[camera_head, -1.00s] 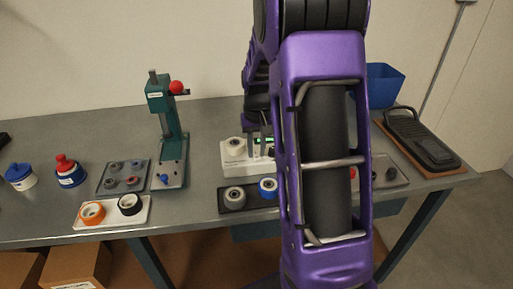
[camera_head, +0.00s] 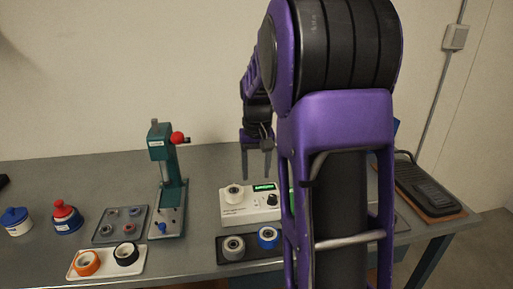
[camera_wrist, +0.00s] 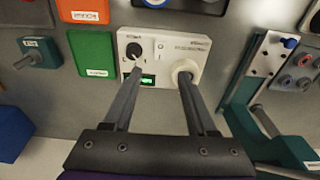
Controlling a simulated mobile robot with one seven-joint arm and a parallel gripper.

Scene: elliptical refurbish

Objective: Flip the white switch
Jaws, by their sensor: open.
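My gripper (camera_head: 256,178) is open and empty above the device. In the wrist view my gripper (camera_wrist: 160,72) has one finger near the display and the other by the round white part. I cannot tell the switch's position.
A teal press (camera_head: 170,185) with a red knob stands left of the device. A dark tray (camera_head: 250,252) with rolls lies in front. In the wrist view, an orange box (camera_wrist: 82,10) and a green box (camera_wrist: 95,58) sit beside the device.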

